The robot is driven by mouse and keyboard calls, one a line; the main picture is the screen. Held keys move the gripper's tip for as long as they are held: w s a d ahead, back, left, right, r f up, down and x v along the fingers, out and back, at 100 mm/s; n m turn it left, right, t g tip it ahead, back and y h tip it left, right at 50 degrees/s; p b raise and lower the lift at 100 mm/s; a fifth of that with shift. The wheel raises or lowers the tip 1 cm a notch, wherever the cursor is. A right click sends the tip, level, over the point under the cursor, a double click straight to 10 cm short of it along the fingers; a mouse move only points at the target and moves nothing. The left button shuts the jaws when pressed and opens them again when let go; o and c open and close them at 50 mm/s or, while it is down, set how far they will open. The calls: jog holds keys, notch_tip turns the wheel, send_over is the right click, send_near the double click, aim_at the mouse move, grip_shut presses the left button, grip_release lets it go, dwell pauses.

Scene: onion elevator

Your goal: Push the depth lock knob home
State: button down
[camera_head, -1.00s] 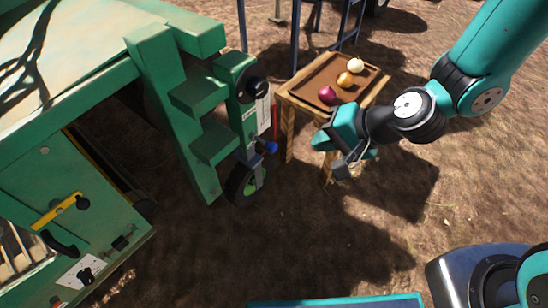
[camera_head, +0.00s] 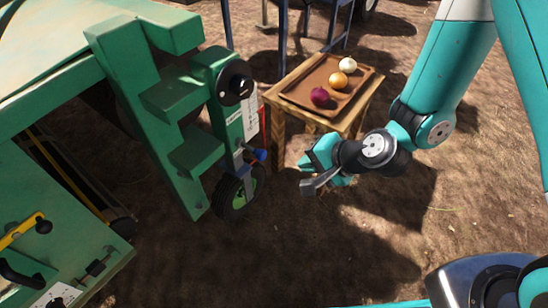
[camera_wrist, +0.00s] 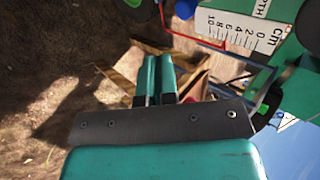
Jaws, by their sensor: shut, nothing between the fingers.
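The depth lock knob (camera_head: 260,154) is a small blue knob on a short dark stem, sticking out from the green upright below the depth scale (camera_head: 251,118). It also shows as a blue end (camera_wrist: 185,8) at the top edge of the wrist view. My gripper (camera_head: 306,164) is to the right of the knob in the head view, with a clear gap between them. In the wrist view my two teal fingers (camera_wrist: 157,62) are together and hold nothing. They point below the blue knob and do not touch it. How far the knob sticks out is hard to tell.
A black round handle (camera_head: 236,82) sits above the scale. The depth wheel (camera_head: 238,194) stands below the knob. Green steps (camera_head: 172,100) are to the left. A wooden table (camera_head: 274,97) with a tray of onions stands close behind my gripper. Ground in front is clear.

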aim_at(264, 159)
jog(key=b+x, duration=0.1)
jog(key=x, duration=0.2)
jog(key=a+r+b+x, duration=0.1)
jog(key=x, duration=0.3)
jog(key=w+r+b+x, duration=0.1)
jog(key=x, duration=0.3)
jog(key=shift+a, duration=0.2)
